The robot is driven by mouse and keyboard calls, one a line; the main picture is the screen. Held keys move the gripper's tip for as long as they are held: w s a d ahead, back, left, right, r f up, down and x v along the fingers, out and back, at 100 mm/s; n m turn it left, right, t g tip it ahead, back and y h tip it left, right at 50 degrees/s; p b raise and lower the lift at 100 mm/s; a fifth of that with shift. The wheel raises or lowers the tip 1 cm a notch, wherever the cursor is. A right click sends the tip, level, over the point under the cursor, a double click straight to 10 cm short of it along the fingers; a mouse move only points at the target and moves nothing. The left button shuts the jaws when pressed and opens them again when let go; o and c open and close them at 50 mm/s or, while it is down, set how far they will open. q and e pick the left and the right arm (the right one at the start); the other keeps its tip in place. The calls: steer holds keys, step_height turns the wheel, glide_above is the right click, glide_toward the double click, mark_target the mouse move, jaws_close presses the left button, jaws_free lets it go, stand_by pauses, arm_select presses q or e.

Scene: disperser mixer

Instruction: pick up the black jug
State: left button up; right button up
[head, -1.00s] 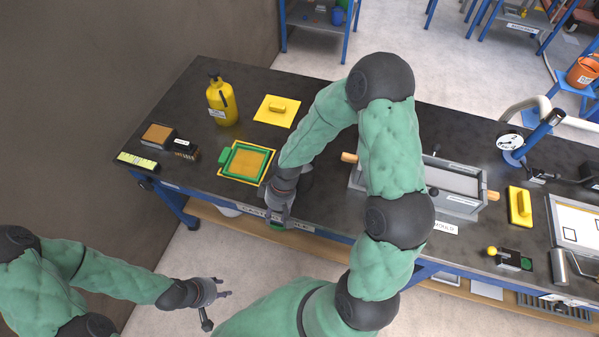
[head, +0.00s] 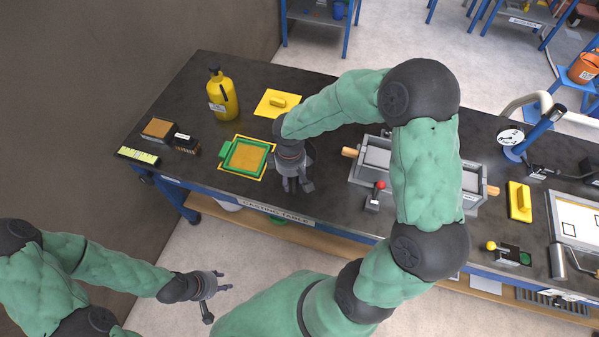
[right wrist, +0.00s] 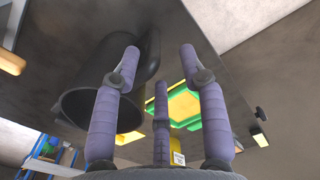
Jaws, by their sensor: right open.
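The black jug shows in the right wrist view (right wrist: 92,78) with its round open mouth toward the camera and a handle on its right side. In the head view it stands on the casting table, mostly hidden behind my right gripper (head: 297,186); only a dark part (head: 309,151) shows. My right gripper is open, its fingers spread close to the jug's handle side in the right wrist view (right wrist: 160,75). I cannot tell whether they touch it. My left gripper (head: 222,283) is open and empty, off the table's front edge at lower left.
A green frame on a yellow-edged mat (head: 246,157) lies just left of my right gripper. A grey mould (head: 375,158) and a red-knobbed device (head: 375,196) are to the right.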

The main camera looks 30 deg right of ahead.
mark_target(293, 185)
steer(key=f, duration=0.2)
steer(key=f+b, duration=0.1)
steer(key=f, duration=0.2)
steer(key=shift+w+d+f, duration=0.1)
steer(key=shift+d+f, duration=0.25)
steer(key=shift+d, duration=0.05)
jaws_close()
steer(key=shift+w+r, duration=0.1)
